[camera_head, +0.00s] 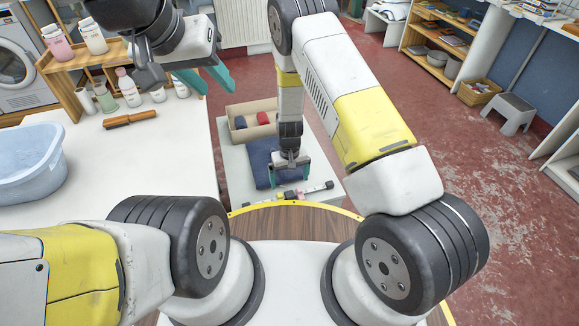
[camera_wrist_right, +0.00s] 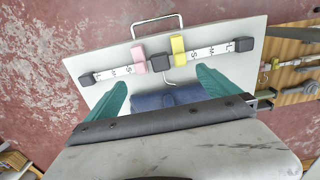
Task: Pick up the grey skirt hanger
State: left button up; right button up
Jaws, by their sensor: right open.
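A bar-like piece with black end clips, white strips lettered with sizes, and pink and yellow blocks (camera_wrist_right: 178,50) lies on the pale grey cart top (camera_wrist_right: 95,65). It also shows in the head view (camera_head: 302,192). It may be the skirt hanger or two separate pieces; I cannot tell. My left gripper (camera_head: 205,82) is open and empty above the white counter's far side.
A cardboard box (camera_head: 238,128) with red and dark items sits at the cart's back. The white counter (camera_head: 150,180) on the left holds a blue basin (camera_head: 25,165), bottles and an orange-brown brush (camera_head: 130,119). Red floor lies open to the right, with a grey step stool (camera_head: 510,112).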

aim_at(289, 193)
jog(key=f, duration=0.6)
jog(key=shift+s+a+f, duration=0.1)
jog(key=shift+s+f, duration=0.1)
jog(key=shift+c, duration=0.4)
